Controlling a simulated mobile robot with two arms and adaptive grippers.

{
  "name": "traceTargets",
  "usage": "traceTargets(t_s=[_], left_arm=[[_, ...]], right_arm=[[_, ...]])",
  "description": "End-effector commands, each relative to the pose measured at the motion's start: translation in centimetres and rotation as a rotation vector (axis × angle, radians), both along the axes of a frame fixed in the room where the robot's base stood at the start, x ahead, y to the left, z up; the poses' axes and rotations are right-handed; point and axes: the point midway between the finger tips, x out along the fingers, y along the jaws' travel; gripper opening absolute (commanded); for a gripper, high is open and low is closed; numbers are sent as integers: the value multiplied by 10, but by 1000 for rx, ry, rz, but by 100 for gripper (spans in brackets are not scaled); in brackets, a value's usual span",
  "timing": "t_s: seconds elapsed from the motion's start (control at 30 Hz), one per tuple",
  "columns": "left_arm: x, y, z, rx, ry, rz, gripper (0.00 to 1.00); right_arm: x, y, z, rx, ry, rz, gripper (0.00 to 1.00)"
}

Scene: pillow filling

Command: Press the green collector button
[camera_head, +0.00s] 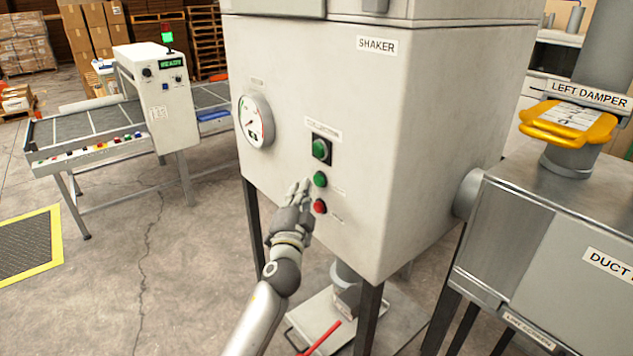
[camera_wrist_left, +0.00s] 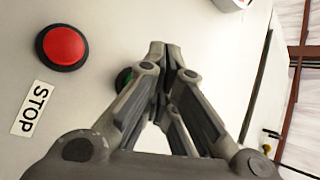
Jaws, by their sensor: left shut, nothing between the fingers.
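The green button (camera_head: 320,179) is on the front of the grey shaker cabinet (camera_head: 420,120), just above a red button (camera_head: 320,206). A larger green-faced control (camera_head: 321,149) sits above both in a black square frame. My left gripper (camera_head: 303,186) is shut and empty, with its fingertips just left of the green button in the head view. I cannot tell whether it touches the panel. In the left wrist view, my gripper's fingers (camera_wrist_left: 168,58) mostly hide the green button (camera_wrist_left: 124,78); the red button (camera_wrist_left: 63,46) with its STOP label (camera_wrist_left: 34,107) is clear. My right gripper is out of view.
A round gauge (camera_head: 255,121) is on the cabinet left of the buttons. A metal duct unit (camera_head: 520,240) with a yellow-handled left damper (camera_head: 570,121) stands at the right. A conveyor (camera_head: 90,145) is at the back left. The floor between is open.

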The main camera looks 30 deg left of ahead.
Motion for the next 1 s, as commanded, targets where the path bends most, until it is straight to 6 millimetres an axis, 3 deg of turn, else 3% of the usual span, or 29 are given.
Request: traceTargets(t_s=[1.0], left_arm=[[8, -3, 0, 0, 0, 0, 0]], right_arm=[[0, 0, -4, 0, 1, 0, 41]])
